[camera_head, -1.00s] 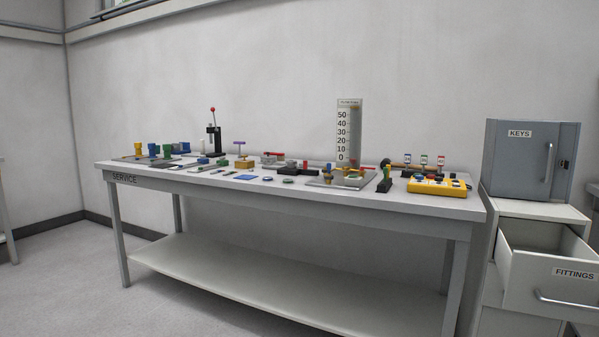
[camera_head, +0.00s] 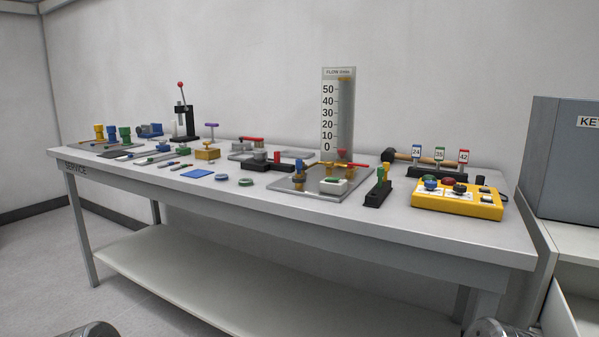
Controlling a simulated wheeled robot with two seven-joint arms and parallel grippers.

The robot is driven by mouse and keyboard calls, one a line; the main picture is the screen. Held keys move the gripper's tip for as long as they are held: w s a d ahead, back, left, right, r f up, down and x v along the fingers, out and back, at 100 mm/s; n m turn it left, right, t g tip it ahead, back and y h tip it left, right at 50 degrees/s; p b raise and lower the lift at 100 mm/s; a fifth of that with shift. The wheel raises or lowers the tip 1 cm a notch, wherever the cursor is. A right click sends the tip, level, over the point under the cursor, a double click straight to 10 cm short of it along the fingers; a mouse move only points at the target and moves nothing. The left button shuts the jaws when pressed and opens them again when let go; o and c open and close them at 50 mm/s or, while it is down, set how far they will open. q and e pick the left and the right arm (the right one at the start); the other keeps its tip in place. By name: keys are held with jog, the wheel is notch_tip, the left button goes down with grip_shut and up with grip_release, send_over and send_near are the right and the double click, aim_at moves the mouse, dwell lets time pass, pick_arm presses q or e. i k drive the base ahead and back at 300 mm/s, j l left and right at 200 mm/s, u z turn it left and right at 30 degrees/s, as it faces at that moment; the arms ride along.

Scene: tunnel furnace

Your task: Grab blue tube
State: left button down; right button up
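Several blue pieces lie on the service bench, and I cannot tell for sure which one is the blue tube. A blue fitting (camera_head: 112,134) stands at the far left between a yellow and a green one. A small blue-ended item (camera_head: 163,147) lies left of the middle. Rounded grey parts of my arms show at the bottom edge; neither gripper is in view.
The grey bench (camera_head: 400,232) has a bare front strip and a lower shelf (camera_head: 210,280). On it stand a flow gauge (camera_head: 338,115), a black press with a red knob (camera_head: 184,120) and a yellow control box (camera_head: 470,204). A grey key cabinet (camera_head: 567,160) stands at the right.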

aim_at(298, 162)
jog(key=i+u, duration=0.1)
jog(key=i+j+u, duration=0.2)
jog(key=u, duration=0.15)
jog(key=i+j+u, duration=0.15)
jog(key=u, duration=0.15)
jog(key=i+u, duration=0.35)
jog(key=k+j, duration=0.05)
jog(key=k, duration=0.05)
